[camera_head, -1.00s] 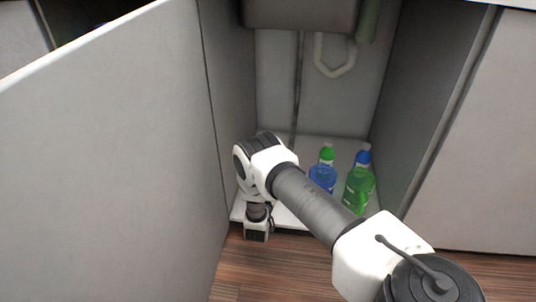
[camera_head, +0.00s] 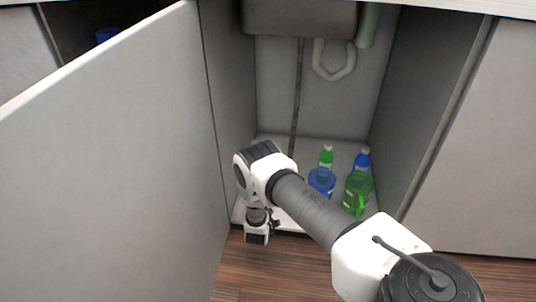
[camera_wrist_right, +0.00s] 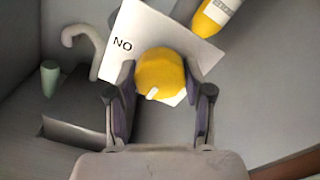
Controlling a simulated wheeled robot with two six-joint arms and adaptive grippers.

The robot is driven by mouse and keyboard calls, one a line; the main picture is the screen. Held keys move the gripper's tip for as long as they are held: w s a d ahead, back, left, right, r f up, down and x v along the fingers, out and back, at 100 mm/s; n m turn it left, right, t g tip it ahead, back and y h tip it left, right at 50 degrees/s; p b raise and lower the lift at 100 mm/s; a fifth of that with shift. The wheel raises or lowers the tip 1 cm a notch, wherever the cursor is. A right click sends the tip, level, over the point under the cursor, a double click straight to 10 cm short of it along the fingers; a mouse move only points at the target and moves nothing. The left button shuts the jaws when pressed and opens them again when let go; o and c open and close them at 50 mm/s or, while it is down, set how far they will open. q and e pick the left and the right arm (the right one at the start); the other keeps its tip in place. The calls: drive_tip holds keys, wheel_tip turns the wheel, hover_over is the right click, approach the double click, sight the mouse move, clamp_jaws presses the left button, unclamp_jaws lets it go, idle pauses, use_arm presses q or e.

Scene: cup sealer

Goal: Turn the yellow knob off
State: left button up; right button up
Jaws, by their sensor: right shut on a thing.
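The yellow knob (camera_wrist_right: 160,73) shows in the right wrist view, round, with a white mark on its lower front. A white plate (camera_wrist_right: 148,28) behind it reads "NO" to the left of the knob. My right gripper (camera_wrist_right: 160,92) has one finger on each side of the knob and is shut on it. My left gripper is not in view.
A blue bottle (camera_head: 321,181) and a green bottle (camera_head: 357,190) stand on the cabinet floor, with others behind. The open door (camera_head: 110,160) is at the left. A curved pipe (camera_head: 334,70) hangs below the sink (camera_head: 300,18). A yellow cylinder (camera_wrist_right: 217,14) is near the plate.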

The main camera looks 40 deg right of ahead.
drive_tip(key=shift+n, duration=0.3)
drive_tip(key=o, duration=1.2)
drive_tip(key=shift+c, duration=0.2)
drive_tip(key=v, duration=1.2)
drive_tip(key=shift+w, duration=0.1)
